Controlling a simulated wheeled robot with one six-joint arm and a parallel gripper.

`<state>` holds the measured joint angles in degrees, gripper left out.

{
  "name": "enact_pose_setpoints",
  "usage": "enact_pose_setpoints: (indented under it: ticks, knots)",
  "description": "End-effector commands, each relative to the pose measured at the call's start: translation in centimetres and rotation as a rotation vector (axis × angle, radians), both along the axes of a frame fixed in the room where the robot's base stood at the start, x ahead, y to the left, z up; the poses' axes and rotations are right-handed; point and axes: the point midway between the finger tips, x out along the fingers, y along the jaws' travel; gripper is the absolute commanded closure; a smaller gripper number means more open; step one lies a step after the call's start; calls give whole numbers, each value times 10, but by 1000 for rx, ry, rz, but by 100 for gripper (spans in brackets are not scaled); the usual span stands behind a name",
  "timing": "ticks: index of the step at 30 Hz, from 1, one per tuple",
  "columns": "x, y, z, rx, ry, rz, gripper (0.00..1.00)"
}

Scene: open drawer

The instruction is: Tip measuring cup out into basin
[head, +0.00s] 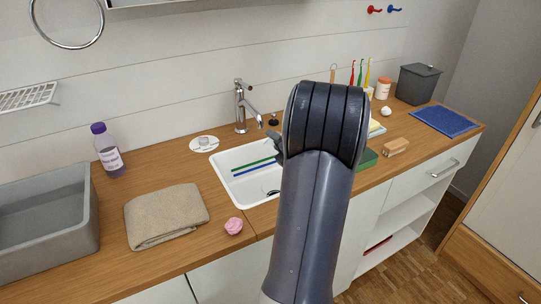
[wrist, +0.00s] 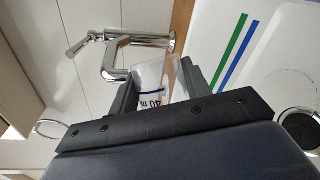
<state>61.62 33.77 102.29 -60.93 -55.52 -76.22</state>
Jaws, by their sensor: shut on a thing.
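The measuring cup (wrist: 153,77) is clear with dark printing, held between the two dark fingers of my gripper (wrist: 157,82) in the wrist view. My gripper is shut on it. In the head view my arm hides the cup and most of the gripper; only a dark part shows above the basin's right side. The white basin (head: 226,174) is set into the wooden counter, and its right part is hidden by my arm. It also shows at the right of the wrist view (wrist: 205,32). I cannot tell how far the cup is tilted or what it holds.
A chrome tap (head: 240,108) stands behind the basin, close to the cup in the wrist view. A green strip (head: 252,166) and a blue strip (head: 255,170) lie in the basin. A folded towel (head: 165,217) and pink item (head: 234,226) lie left on the counter.

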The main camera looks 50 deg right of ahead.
Motion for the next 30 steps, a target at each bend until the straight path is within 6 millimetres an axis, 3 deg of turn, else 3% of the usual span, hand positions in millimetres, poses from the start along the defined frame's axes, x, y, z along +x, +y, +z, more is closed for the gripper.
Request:
enact_pose_setpoints:
  ticks: [30]
  knots:
    - [3, -10, -2, 276, 55, -1, 79]
